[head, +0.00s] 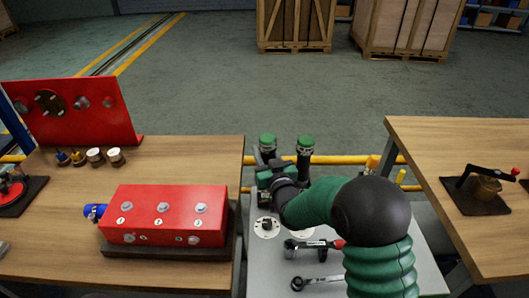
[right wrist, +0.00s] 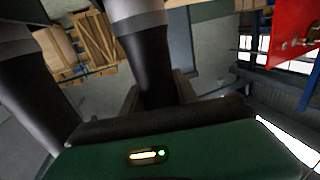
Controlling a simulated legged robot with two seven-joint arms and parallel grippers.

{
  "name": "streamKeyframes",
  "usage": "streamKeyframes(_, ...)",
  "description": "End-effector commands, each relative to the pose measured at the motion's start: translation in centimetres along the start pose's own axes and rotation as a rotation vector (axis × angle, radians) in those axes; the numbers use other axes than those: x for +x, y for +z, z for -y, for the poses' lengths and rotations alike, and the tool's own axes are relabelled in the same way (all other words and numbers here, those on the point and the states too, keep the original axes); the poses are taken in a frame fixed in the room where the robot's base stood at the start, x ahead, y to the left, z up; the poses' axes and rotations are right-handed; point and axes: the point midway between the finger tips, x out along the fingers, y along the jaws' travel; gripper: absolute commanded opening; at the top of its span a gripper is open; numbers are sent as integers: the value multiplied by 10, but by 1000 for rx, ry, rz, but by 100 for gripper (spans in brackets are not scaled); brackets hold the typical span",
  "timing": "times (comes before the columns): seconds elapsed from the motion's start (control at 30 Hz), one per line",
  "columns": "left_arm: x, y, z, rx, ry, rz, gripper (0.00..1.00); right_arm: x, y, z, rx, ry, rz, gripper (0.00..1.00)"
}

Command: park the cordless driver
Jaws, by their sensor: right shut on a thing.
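My right arm reaches in from the lower right in the head view, and its gripper (head: 274,178) is over the far left part of the grey stand (head: 262,275). It is shut on a dark and green thing that I take to be the cordless driver. A green casing with a lit yellow and green indicator, taken as the driver (right wrist: 215,158), fills the bottom of the right wrist view. Its tip and the finger contact are hidden. A pale round seat (head: 266,227) is on the stand below the gripper; a second is partly hidden by my arm. My left gripper is not in view.
Two ratchet-like tools, one red-ended (head: 310,245) and one dark (head: 315,283), lie on the stand. Two green-capped dark uprights (head: 268,142) (head: 305,143) rise beside the gripper. A red block (head: 165,213) sits on the left bench; a crank device (head: 484,190) stands on the right bench.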

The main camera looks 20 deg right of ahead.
Motion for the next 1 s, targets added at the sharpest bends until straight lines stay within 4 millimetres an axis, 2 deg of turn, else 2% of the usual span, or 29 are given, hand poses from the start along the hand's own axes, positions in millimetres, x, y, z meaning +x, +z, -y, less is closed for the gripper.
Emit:
streamKeyframes(0.5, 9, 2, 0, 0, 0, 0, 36, 0, 8, 0, 0, 0, -5, 0)
streamKeyframes(0.53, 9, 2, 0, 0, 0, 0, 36, 0, 8, 0, 0, 0, -5, 38)
streamKeyframes(0.7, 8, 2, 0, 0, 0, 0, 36, 0, 8, 0, 0, 0, -3, 60)
streamKeyframes(1.0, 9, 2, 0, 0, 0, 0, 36, 0, 12, 0, 0, 0, 4, 61)
